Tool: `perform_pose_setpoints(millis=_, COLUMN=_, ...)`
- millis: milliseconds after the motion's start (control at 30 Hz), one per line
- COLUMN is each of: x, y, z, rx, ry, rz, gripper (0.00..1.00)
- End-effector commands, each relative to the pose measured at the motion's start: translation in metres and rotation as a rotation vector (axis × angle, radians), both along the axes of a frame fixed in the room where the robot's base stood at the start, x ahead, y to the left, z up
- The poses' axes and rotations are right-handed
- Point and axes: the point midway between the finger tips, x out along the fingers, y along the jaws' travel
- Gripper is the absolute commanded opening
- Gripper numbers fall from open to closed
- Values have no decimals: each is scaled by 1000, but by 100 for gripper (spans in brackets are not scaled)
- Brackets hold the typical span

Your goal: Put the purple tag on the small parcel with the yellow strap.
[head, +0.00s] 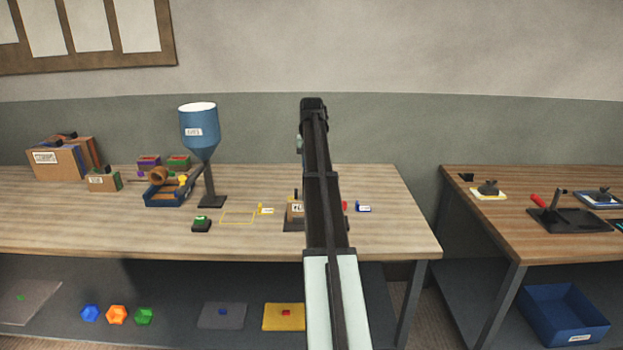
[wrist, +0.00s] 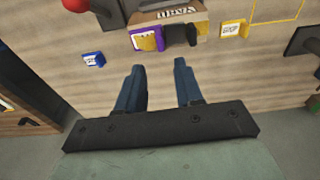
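A purple tag (wrist: 147,38) with a yellow and white face shows in the wrist view, at the front of a brown block with a white label (wrist: 168,14). Whether it leans, hangs or is fixed there I cannot tell. My gripper (wrist: 159,66) is open and empty, its fingers apart, with the purple tag beyond the fingertips. In the head view my arm hides the gripper and the tag; only the left part of the brown block (head: 296,211) shows. A small parcel with a green strap (head: 103,180) stands at the left.
A yellow tag (head: 266,210) and a blue tag (head: 363,208) lie either side of the block. A blue funnel on a stand (head: 207,150), a blue tray (head: 165,197) and a green-button box (head: 201,224) stand left. Bare table surrounds a yellow outline (head: 238,212).

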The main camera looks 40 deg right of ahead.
Motion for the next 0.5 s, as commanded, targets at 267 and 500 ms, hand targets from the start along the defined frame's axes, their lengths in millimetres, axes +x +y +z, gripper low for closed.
perform_pose_setpoints(millis=267, x=-2, y=2, z=27, rx=0, ry=0, rz=0, gripper=36)
perform_pose_setpoints(millis=500, x=-3, y=3, z=31, rx=1, ry=1, rz=0, gripper=36)
